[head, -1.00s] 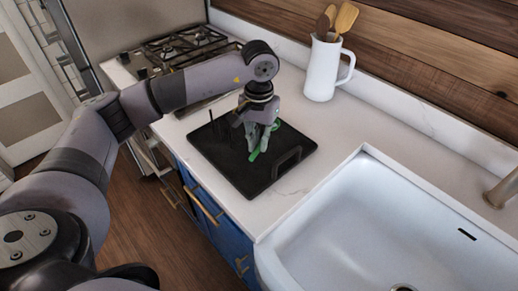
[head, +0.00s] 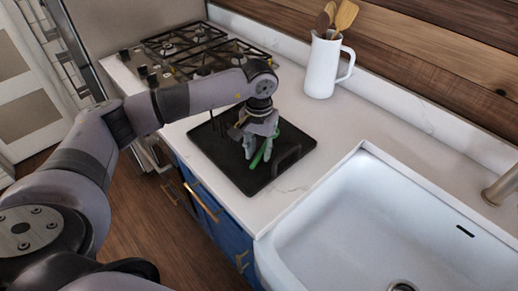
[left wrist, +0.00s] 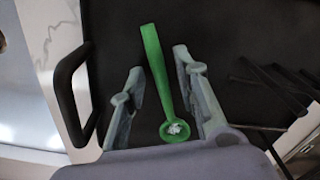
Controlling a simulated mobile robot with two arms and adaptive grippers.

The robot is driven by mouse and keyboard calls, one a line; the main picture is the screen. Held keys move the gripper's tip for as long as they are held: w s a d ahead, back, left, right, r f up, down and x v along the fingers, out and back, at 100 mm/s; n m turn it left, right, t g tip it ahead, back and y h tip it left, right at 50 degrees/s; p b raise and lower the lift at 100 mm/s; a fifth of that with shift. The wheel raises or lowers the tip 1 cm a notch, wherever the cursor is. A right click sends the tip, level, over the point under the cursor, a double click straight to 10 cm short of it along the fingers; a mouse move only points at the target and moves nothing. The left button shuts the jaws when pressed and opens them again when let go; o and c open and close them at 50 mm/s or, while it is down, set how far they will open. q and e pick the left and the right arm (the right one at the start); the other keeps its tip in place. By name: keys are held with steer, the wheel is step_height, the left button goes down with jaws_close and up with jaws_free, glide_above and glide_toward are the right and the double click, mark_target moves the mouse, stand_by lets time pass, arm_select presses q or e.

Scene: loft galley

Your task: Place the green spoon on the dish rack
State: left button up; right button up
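The green spoon (head: 258,158) lies over the black base of the dish rack (head: 234,175) on the counter. In the left wrist view the spoon (left wrist: 155,62) is between my left fingers, with its round bowl near the palm and its handle pointing away. A gap shows on both sides of it. My left gripper (head: 259,153) is open, low over the rack, pointing down; it also shows in the left wrist view (left wrist: 158,60). The fingers hide part of the spoon in the head view. My right gripper is not in view.
The rack has a raised handle (left wrist: 68,95) and thin prongs (left wrist: 270,90). A white sink (head: 330,215) is at right, a white pitcher (head: 321,70) with wooden utensils behind, and a gas stove (head: 190,48) at the back left. Counter between rack and pitcher is clear.

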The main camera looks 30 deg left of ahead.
mark_target(260, 154)
arm_select(q)
steer(key=shift+r, duration=0.15)
steer(key=shift+r, duration=0.2)
step_height(260, 154, up, 12)
steer(key=b, duration=0.3)
steer(key=shift+f, duration=0.2)
